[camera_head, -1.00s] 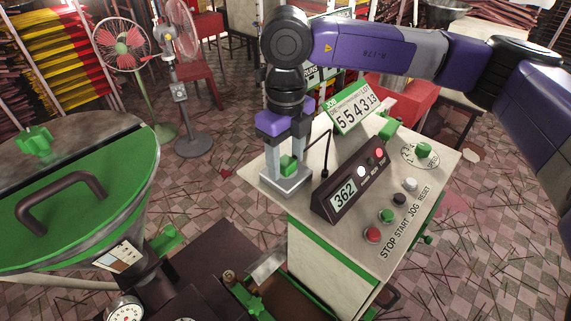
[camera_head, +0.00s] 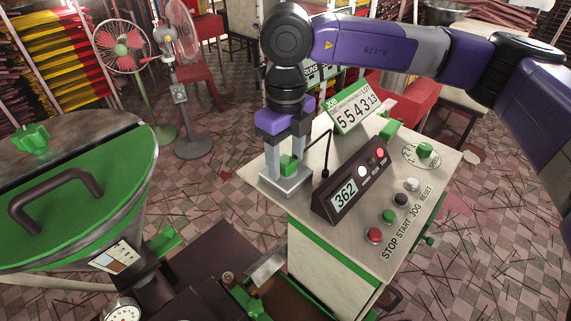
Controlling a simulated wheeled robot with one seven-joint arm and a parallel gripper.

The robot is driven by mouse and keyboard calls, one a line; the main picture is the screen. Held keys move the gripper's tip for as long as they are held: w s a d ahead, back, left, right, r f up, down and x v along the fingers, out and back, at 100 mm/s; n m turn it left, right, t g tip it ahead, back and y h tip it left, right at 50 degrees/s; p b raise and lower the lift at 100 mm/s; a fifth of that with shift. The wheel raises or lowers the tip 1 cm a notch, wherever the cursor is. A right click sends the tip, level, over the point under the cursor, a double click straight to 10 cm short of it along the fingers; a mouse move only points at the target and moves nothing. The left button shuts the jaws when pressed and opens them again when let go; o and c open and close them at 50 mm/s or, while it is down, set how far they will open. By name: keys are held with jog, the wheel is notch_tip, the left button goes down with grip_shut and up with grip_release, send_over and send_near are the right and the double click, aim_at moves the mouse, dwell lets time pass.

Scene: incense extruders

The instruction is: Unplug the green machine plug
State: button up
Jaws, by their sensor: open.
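The green plug (camera_head: 288,165) is a small green block in a grey socket box (camera_head: 287,184) on the left corner of the machine's panel top. My gripper (camera_head: 287,165) points straight down over it. Its two grey fingers stand apart, one on each side of the green plug. Whether the fingers touch the plug I cannot tell. The plug appears seated in the box, whose inside is partly hidden by the fingers.
The console (camera_head: 345,245) carries a 362 display (camera_head: 346,193), several buttons and a tilted number sign (camera_head: 353,107). A thin black stalk (camera_head: 327,155) stands close right of my gripper. A green-lidded drum (camera_head: 95,195) is at left. Two fans stand behind.

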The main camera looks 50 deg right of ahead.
aim_at(286, 160)
dwell(0.5)
grip_shut()
jog(key=shift+r, duration=0.1)
jog(key=shift+r+p, duration=0.65)
jog(key=shift+r, duration=2.25)
